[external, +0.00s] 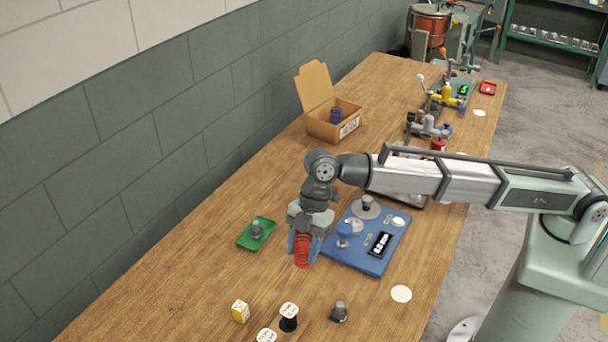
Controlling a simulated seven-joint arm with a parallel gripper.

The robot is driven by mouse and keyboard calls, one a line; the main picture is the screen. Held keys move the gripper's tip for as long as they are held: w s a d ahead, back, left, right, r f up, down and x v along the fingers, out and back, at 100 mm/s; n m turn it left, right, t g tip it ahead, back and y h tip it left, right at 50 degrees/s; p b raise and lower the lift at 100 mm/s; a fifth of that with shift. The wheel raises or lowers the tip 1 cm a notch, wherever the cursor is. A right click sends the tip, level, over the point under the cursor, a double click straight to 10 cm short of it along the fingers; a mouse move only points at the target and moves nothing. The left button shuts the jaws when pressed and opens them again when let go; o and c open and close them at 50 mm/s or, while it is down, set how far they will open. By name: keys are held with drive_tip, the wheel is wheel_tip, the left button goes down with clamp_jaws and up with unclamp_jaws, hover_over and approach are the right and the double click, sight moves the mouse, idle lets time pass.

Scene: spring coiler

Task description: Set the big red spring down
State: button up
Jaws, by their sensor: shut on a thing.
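The big red spring (302,251) is a red coil between the blue fingers of my gripper (304,246). My gripper points down and is shut on the spring. The spring hangs roughly upright beside the left edge of the blue board (345,262). I cannot tell whether its lower end touches the wooden table (190,290).
A green tray (267,226) with a grey piece (256,229) lies to the left. The blue board carries a display (380,244) and several round parts. A yellow block (240,311) and a black spool (288,318) stand in front. An open cardboard box (322,128) stands behind.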

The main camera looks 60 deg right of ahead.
wheel_tip(320, 180, down, 9)
drive_tip(key=shift+f, duration=0.1)
idle(0.4)
drive_tip(key=shift+f, duration=0.15)
drive_tip(key=o, duration=1.2)
drive_tip(key=shift+d, duration=0.1)
drive_tip(key=shift+c, duration=0.2)
drive_tip(key=v, duration=1.2)
drive_tip(key=shift+s, duration=0.1)
